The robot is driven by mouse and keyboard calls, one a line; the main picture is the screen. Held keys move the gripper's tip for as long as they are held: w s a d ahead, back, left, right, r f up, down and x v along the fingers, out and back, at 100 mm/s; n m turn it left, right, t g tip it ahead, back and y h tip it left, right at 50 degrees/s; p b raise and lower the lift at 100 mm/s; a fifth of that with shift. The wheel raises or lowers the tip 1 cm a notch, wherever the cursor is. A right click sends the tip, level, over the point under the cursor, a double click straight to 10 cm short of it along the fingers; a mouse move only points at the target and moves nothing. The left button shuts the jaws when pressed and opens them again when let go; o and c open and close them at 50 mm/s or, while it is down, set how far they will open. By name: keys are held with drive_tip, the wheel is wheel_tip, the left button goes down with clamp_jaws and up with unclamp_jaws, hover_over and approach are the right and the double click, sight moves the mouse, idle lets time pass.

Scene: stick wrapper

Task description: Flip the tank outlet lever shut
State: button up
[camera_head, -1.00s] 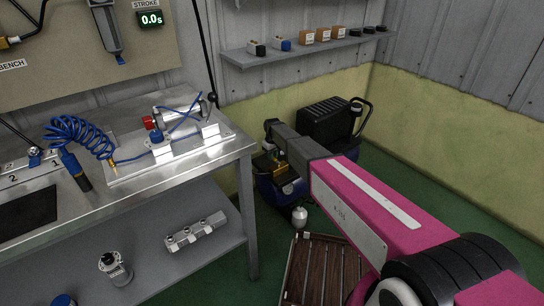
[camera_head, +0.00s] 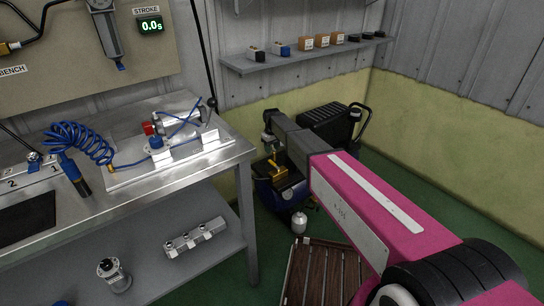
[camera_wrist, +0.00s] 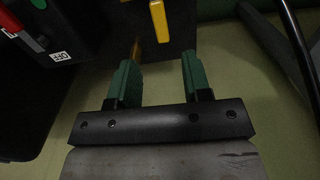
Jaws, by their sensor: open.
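The tank outlet lever appears to be the yellow handle (camera_wrist: 160,20) at the top of the wrist view. It lies beyond my fingertips, between their lines, and no finger touches it in view. In the head view a yellow-brass fitting (camera_head: 278,172) shows on the dark blue tank (camera_head: 283,197), just below the end of my arm. My gripper (camera_wrist: 160,62) is open, with two green fingers and nothing between them. In the head view the fingers are hard to make out. The lever's exact angle is hard to tell.
A black ribbed unit (camera_head: 325,125) with a curved handle stands behind my arm. The metal workbench (camera_head: 215,160) is on the left, with a cylinder rig on top. A slatted wooden pallet (camera_head: 325,272) lies on the green floor, with a small silver canister (camera_head: 299,221) beside it.

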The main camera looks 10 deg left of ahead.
drive_tip(key=shift+r, duration=1.45)
